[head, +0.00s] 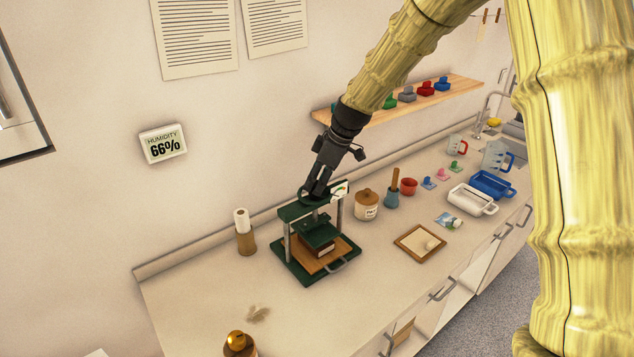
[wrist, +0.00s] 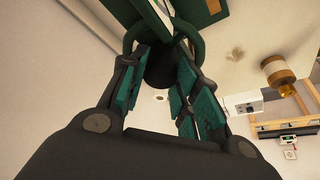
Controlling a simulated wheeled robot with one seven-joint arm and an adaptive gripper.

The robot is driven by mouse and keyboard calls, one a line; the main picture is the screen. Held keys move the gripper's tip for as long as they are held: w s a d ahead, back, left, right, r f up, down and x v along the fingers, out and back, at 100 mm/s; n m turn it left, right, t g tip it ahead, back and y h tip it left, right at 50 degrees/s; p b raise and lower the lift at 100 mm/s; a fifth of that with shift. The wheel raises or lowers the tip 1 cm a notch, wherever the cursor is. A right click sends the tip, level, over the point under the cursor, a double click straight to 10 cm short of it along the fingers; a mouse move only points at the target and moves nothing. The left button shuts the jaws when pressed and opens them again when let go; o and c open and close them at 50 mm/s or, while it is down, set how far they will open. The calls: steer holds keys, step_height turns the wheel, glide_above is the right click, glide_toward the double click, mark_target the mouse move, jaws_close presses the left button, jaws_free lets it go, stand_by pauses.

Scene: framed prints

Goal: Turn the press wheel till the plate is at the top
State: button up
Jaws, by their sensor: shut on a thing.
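A green press (head: 290,268) stands on the counter. Its green pressing plate (head: 316,233) hangs below the top beam, close above a small block (head: 325,250) on a wooden board (head: 312,262). The press wheel (head: 306,199) is on top of the press, partly hidden by my gripper (head: 318,190). My gripper points down at the wheel from above. In the wrist view the wheel's green rim (wrist: 195,38) curves at the fingertips, and my gripper (wrist: 160,68) is shut on the wheel around its dark middle. The exact contact is partly hidden.
A wooden cup with a white roll (head: 245,235) stands left of the press. A lidded jar (head: 367,204) is close on the right, and a framed sheet (head: 420,243) lies front right. A shelf (head: 455,90) runs along the wall behind my arm.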

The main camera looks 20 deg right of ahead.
steer(key=o, duration=1)
steer(key=v, duration=1.2)
